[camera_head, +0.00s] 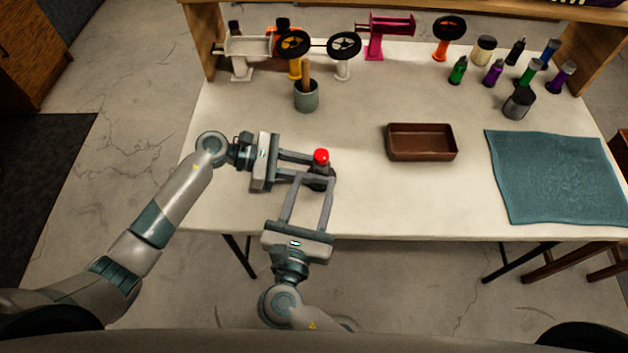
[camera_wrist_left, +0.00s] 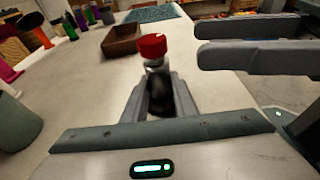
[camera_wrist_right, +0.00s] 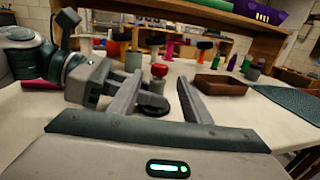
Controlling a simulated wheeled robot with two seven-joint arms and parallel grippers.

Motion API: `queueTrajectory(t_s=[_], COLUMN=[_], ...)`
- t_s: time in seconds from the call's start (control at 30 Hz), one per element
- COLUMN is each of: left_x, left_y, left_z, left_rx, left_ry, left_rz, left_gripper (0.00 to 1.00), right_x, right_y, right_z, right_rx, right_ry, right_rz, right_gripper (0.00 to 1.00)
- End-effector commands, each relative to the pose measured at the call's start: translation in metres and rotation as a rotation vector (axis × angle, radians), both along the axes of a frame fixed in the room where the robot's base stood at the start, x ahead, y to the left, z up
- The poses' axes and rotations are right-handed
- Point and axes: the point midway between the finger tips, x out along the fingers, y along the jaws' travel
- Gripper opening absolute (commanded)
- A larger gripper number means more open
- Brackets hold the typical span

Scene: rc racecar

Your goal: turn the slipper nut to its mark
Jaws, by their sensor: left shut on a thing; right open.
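The slipper nut appears to be the red cap (camera_head: 321,157) on top of a small dark upright unit (camera_head: 321,181) near the table's left front. The red cap also shows in the left wrist view (camera_wrist_left: 152,45) and the right wrist view (camera_wrist_right: 159,70). My left gripper (camera_head: 312,170) comes from the left and is shut on the unit's body, below the red cap. My right gripper (camera_head: 314,180) comes from the front, open, with its fingers reaching around the unit. The red cap stands between the right fingertips in the right wrist view, and I cannot tell any contact. Its mark is too small to make out.
A brown tray (camera_head: 421,155) lies right of the unit, and a teal towel (camera_head: 556,175) farther right. A grey-green cup (camera_head: 306,97) stands behind. Stands with wheels and several bottles line the back. The table between unit and tray is clear.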

Motion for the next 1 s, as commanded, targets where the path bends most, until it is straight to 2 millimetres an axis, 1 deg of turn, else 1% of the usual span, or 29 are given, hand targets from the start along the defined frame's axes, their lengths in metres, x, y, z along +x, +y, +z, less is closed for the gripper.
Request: queueTrajectory(t_s=[0.27,0.37,0.53,0.67,0.8,0.93,1.0], left_x=[0.000,0.000,0.000,0.000,0.000,0.000,0.000], left_y=[0.000,0.000,0.000,0.000,0.000,0.000,0.000], left_z=[0.000,0.000,0.000,0.000,0.000,0.000,0.000], left_rx=[0.000,0.000,0.000,0.000,0.000,0.000,0.000], left_ry=[0.000,0.000,-0.001,-0.001,-0.001,-0.001,-0.001], left_rz=[0.000,0.001,0.001,0.001,0.001,0.001,0.001], left_gripper=[0.06,0.06,0.06,0.06,0.06,0.06,0.06], right_x=[0.002,0.005,0.016,0.027,0.034,0.038,0.038], right_y=[-0.001,-0.005,-0.013,-0.021,-0.027,-0.033,-0.036], right_z=[0.001,0.003,0.013,0.023,0.034,0.038,0.038], right_rx=[0.001,0.006,0.027,0.049,0.065,0.068,0.065], right_ry=[-0.009,-0.036,-0.122,-0.207,-0.279,-0.304,-0.296], right_rz=[0.007,0.027,0.110,0.224,0.392,0.562,0.653], right_gripper=[0.44,0.44,0.44,0.44,0.44,0.44,0.44])
